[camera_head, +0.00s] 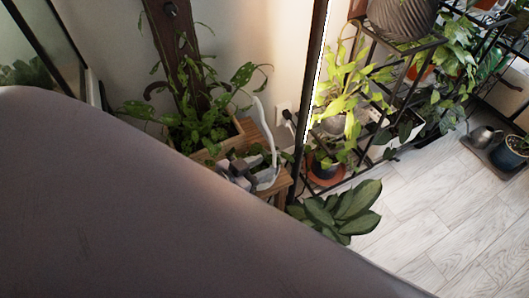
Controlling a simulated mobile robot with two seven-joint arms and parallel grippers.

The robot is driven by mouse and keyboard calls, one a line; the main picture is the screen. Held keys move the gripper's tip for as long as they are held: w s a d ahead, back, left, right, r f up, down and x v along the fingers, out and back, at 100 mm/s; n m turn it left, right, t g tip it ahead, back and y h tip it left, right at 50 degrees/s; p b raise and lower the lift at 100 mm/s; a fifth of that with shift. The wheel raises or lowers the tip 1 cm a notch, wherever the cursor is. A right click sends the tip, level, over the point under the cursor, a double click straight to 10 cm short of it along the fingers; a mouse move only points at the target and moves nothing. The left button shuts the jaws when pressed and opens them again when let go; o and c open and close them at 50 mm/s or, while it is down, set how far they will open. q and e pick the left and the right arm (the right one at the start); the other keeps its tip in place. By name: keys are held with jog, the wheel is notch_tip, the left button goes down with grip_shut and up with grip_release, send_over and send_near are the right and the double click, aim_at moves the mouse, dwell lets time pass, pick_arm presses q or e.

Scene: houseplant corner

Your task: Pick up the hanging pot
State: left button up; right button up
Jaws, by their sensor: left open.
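The white hanging pot (267,180), with a tall curved white hanger rising from it, is at the wooden stand near the middle of the view. Small green leaves show at its top. My left gripper (246,168) is grey and open, just left of the pot and very close to it. I cannot tell whether they touch. A large grey part of my own body fills the lower left and hides the arm behind the gripper. My right gripper is not in view.
A wooden planter (226,140) with a leafy plant stands behind the gripper. A dark upright post (314,90) is right of the pot. A black metal plant shelf (378,135) stands farther right. Broad leaves (340,212) spread below. The pale floor (430,215) at right is clear.

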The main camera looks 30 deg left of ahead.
aim_at(273, 163)
pick_arm(q)
jog(key=shift+b+x, duration=0.65)
jog(key=shift+x, duration=2.7)
jog(key=shift+d, duration=0.15)
jog(key=shift+r, duration=0.15)
grip_shut()
